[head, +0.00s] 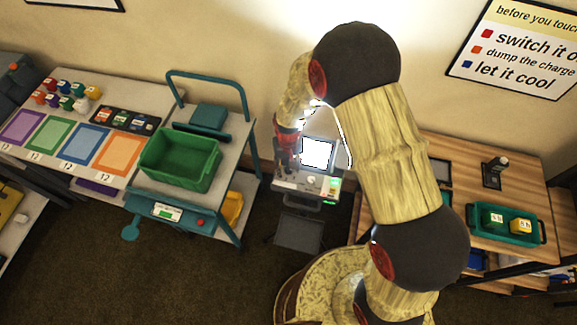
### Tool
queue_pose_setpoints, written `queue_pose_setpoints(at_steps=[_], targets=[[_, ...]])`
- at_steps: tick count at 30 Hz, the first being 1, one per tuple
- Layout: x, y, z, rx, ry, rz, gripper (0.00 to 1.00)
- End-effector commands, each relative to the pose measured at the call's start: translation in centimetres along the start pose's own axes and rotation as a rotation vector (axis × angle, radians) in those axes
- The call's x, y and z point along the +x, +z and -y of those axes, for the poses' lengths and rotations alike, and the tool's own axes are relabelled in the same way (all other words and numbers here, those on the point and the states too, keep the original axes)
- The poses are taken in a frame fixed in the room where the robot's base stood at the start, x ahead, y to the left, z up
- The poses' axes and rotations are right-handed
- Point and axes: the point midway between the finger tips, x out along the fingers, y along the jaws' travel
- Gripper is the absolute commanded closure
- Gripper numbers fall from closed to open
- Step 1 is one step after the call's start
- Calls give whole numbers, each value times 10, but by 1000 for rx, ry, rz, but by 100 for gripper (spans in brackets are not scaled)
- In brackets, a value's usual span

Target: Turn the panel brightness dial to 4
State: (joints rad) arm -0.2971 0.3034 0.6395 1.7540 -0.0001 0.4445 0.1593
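A small control stand with a brightly lit white panel (317,153) stands in the middle, partly behind my arm. Below the panel is a pale control deck (296,184) with small knobs and a green-lit spot at its right end. A small pale round knob (311,181) shows on the deck; I cannot tell for certain that it is the brightness dial, and no numbers are readable. My gripper (285,168) is pointed down over the left part of the deck, left of the panel. Its fingers are dark and small, so contact and opening cannot be made out.
A teal cart with a green bin (181,158) stands left of the stand. Further left is a table with coloured mats (84,143) and small bottles. A wooden table (464,165) with a green tray (504,238) is at right. Dark floor is open at lower left.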

Motion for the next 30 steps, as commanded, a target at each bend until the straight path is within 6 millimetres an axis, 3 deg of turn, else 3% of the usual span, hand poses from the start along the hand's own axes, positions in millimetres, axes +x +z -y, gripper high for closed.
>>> queue_pose_setpoints(at_steps=[3,23,30], targets=[[0,0,0,0,0,0,62],[0,0,0,0,0,0,100],[0,0,0,-29,0,-1,100]])
